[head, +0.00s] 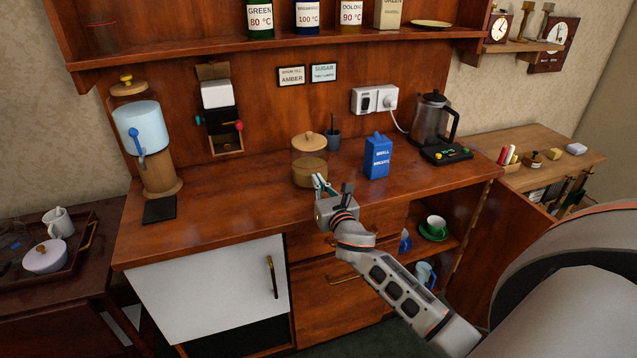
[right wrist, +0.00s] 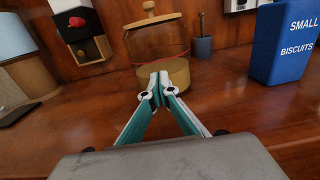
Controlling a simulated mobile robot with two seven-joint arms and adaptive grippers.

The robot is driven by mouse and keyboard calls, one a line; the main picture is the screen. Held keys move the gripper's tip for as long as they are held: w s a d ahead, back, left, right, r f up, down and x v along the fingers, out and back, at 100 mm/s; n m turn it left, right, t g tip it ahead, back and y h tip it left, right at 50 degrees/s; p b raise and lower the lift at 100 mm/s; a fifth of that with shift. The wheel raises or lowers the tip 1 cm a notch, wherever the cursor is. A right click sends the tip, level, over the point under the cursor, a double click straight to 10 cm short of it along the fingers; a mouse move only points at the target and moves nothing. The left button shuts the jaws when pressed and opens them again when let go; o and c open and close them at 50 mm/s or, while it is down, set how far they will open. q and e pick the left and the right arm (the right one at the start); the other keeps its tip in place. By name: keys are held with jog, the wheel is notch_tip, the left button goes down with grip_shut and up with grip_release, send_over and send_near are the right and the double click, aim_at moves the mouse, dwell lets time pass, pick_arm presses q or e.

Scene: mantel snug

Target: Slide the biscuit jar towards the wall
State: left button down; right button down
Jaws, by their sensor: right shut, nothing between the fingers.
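The biscuit jar (head: 309,168) stands upright on the wooden counter, a clear jar with a round wooden lid and knob and tan contents in its lower part. It also shows in the right wrist view (right wrist: 157,45), straight ahead of the fingers. My right gripper (head: 319,182) is shut and empty at the jar's front side. In the right wrist view its fingertips (right wrist: 158,80) overlap the jar's lower front; I cannot tell whether they touch it. The wooden back wall (head: 262,112) rises behind the jar. My left gripper is not in view.
A blue box marked small biscuits (head: 377,157) stands right of the jar. A small dark pot (head: 333,139) stands behind it, near the wall. A kettle (head: 432,120) is further right. A dispenser (head: 147,140) stands at the left. The counter left of the jar (head: 235,185) is clear.

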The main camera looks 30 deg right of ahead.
jog(key=b+x, duration=0.1)
jog(key=x, duration=0.9)
jog(key=shift+w+d+b, duration=0.1)
jog(key=shift+w+b, duration=0.05)
jog(key=shift+b, duration=0.15)
